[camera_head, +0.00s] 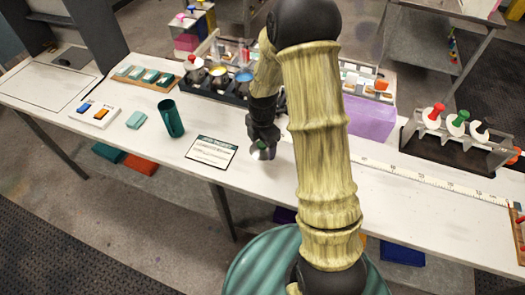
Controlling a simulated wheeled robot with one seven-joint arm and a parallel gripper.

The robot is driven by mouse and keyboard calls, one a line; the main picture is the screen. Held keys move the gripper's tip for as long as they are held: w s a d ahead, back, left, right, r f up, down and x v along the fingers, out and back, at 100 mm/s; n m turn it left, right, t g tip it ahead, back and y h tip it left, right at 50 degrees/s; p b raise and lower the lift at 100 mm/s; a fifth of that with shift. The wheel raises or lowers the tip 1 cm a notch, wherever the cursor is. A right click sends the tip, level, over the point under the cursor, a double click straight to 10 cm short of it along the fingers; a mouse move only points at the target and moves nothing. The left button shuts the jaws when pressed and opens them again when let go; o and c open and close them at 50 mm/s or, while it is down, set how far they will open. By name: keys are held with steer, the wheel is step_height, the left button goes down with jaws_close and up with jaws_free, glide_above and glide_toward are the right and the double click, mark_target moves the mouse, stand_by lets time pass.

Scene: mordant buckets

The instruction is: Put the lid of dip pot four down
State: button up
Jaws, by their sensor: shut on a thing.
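My gripper (263,135) points down over the front part of the white table. It is shut on a grey metallic lid (263,154) with a bit of green at its top. The lid is at or just above the table top; I cannot tell if it touches. A black rack (205,92) behind my gripper holds a row of open pots, among them one with yellow (218,72) and one with blue (244,77) inside. My arm hides the right end of this row, so pot four cannot be made out.
A ruler strip (420,180) runs along the table to the right. A clear stand (455,145) holds white pieces with coloured knobs. Bare table lies between card and lid.

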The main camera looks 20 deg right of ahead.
mark_target(262, 152)
steer(key=shift+f+p, duration=0.4)
steer(key=shift+f, duration=1.65)
steer(key=shift+f, duration=0.15)
steer(key=o, duration=1)
step_height(262, 152, up, 12)
steer(key=shift+r+b, duration=0.15)
steer(key=shift+b, duration=0.85)
